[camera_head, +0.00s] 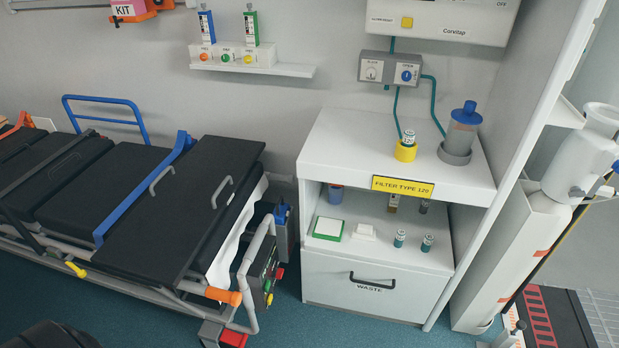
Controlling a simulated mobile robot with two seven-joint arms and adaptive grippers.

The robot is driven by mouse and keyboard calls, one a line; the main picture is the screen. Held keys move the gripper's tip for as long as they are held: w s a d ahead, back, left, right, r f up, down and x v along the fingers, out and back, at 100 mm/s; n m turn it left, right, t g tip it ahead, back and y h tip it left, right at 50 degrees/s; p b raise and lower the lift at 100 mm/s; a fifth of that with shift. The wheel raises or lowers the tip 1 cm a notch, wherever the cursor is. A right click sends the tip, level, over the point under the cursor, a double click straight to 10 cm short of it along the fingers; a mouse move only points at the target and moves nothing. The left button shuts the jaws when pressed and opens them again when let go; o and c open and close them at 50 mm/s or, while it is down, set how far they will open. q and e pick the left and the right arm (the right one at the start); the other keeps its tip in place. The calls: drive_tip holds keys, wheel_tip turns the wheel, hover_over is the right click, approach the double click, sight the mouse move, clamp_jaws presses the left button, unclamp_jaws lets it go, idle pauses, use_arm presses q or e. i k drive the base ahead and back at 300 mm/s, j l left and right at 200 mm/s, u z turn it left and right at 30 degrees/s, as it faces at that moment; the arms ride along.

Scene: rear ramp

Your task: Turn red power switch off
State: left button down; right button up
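No part that I can clearly identify as the red power switch shows. A dark control box (262,282) at the right end of the stretcher carries small red, yellow and green parts; the red part (279,273) is too small to tell whether it is a switch or how it is set. A red block (233,338) sits low at the stretcher's foot. A white wall unit (455,18) at the top right bears the word OFF and a yellow square, and is cut by the frame edge. Neither of my grippers shows.
A black-padded stretcher (150,205) fills the left. Blue-green floor (300,330) is clear in front.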

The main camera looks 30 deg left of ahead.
sight(277, 273)
drive_tip(key=u, duration=1.15)
